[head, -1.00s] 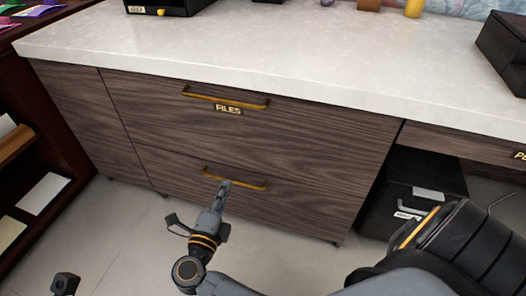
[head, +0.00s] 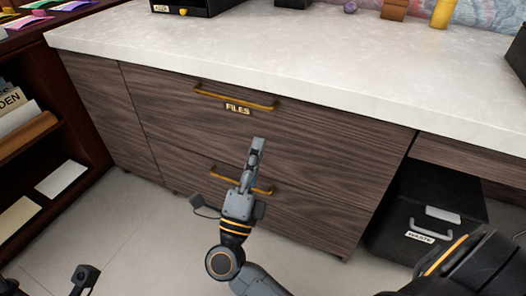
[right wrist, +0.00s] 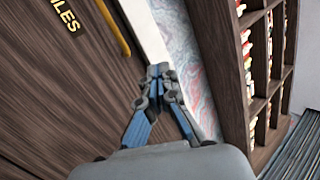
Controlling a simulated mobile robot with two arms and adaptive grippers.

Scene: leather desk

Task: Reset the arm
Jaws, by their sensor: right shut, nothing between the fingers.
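My right gripper (head: 258,145) is shut and empty in the head view. It points up in front of the wood-grain drawer cabinet, its fingertips between the two drawer handles. The lower handle (head: 266,189) is partly hidden behind the gripper. The upper handle (head: 235,97) sits above the "FILES" label. In the right wrist view the closed fingers (right wrist: 160,70) have nothing between them, and part of the upper handle (right wrist: 112,28) shows beside the label. Both drawers look closed. My left gripper is not clearly in view; only a small dark part shows at the bottom left.
The pale countertop (head: 300,55) overhangs the drawers. A black waste bin (head: 400,220) stands under the desk at the right. A dark bookshelf (head: 75,125) stands at the left. The pale floor (head: 130,235) in front of the cabinet is clear.

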